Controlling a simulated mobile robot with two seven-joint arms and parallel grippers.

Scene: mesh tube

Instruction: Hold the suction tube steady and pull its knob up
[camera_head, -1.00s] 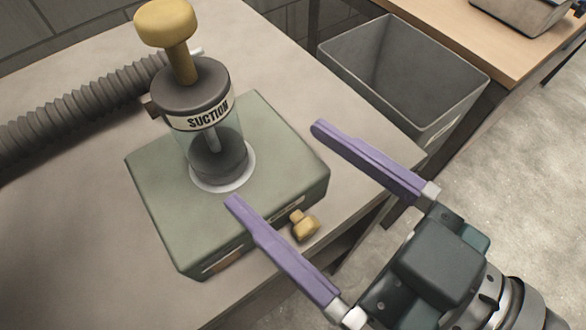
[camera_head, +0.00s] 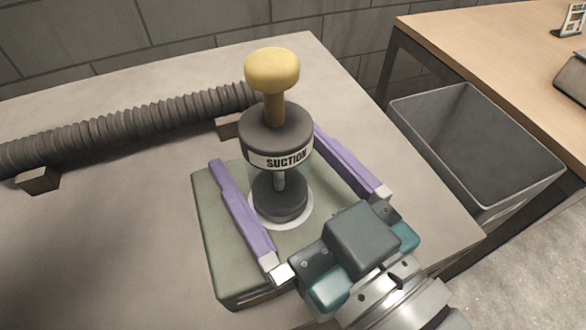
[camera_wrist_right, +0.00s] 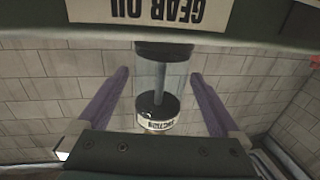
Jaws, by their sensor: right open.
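The suction tube (camera_head: 277,150) stands upright on a green box (camera_head: 225,255). It has a dark cap with a SUCTION label, a clear body and a dark piston low inside. Its yellow knob (camera_head: 272,68) tops a short yellow stem above the cap. My right gripper (camera_head: 267,146) is open, with one purple finger on each side of the tube. In the right wrist view the tube (camera_wrist_right: 163,85) appears upside down between the fingers (camera_wrist_right: 158,75), with gaps on both sides. My left gripper is not in view.
A ribbed grey hose (camera_head: 130,128) runs left behind the box, on small supports. A grey open bin (camera_head: 480,150) stands right of the table (camera_head: 110,240), beside a wooden desk (camera_head: 480,55). A GEAR OIL label (camera_wrist_right: 150,12) shows inverted in the wrist view.

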